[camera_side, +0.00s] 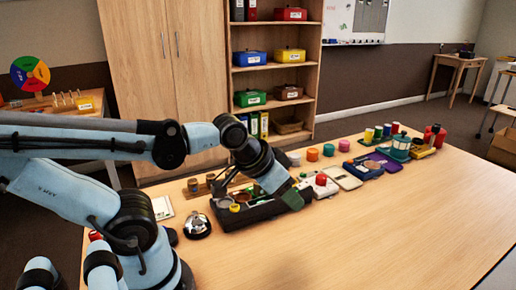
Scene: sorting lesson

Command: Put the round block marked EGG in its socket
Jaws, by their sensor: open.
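My gripper (294,200) is at the end of the arm, low over the right end of a dark tray (265,214). It is open; its fingertips are small and dark, and I see nothing between them. The tray holds round pieces, one grey (223,202) and one yellow (234,208); the arm hides part of it. Behind stands a row of round blocks: white (294,158), orange (312,154), green (328,149) and pink (344,145). The lettering is too small to read, so I cannot tell which block is marked EGG or which socket is its own.
A red round piece (321,179) is on a pale base right of the gripper. A silver bell (197,223) stands left of the tray. Blue trays with coloured pieces (397,146) are farther right. The front and right of the wooden table (400,225) are clear.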

